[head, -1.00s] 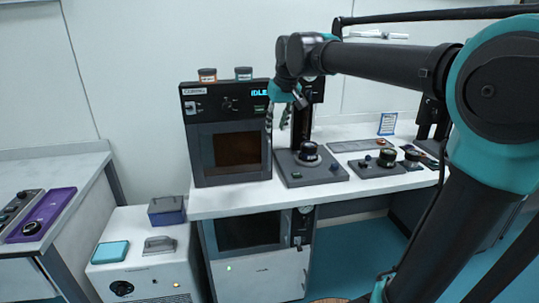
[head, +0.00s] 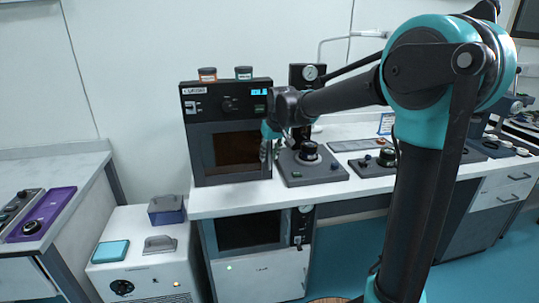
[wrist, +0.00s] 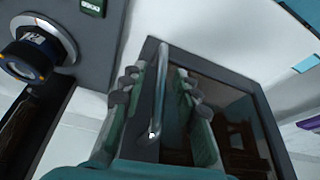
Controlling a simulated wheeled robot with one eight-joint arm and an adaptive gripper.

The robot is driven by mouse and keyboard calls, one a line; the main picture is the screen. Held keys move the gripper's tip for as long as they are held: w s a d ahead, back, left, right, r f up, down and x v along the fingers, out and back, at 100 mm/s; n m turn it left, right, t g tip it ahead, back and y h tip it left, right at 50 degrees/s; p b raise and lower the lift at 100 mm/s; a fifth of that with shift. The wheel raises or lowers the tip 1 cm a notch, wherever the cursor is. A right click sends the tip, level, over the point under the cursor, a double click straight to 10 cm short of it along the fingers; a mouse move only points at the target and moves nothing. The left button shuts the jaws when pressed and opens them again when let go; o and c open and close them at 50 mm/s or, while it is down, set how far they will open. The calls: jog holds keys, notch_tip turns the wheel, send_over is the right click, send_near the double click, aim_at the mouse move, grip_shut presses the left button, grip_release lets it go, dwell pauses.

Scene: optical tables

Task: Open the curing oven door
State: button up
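The curing oven (head: 197,109) is a dark box with a small blue display, standing on the white bench. Its door (head: 228,151), with a brown window, looks closed. My gripper (head: 265,152) is at the right edge of the door in the head view. In the wrist view, the grey upright door handle (wrist: 159,85) lies between the two fingers of my gripper (wrist: 160,115). The fingers are apart, one on each side of the handle, with gaps showing. Whether either finger touches the handle is hard to tell. My gripper hides the handle in the head view.
Two small jars (head: 243,73) stand on top of the oven. A dark stand with a round knob (head: 309,150) is close to the right of my gripper. A second windowed unit (head: 249,232) sits below the bench. A white cabinet (head: 145,250) stands at lower left.

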jog(key=shift+c, duration=0.4)
grip_shut()
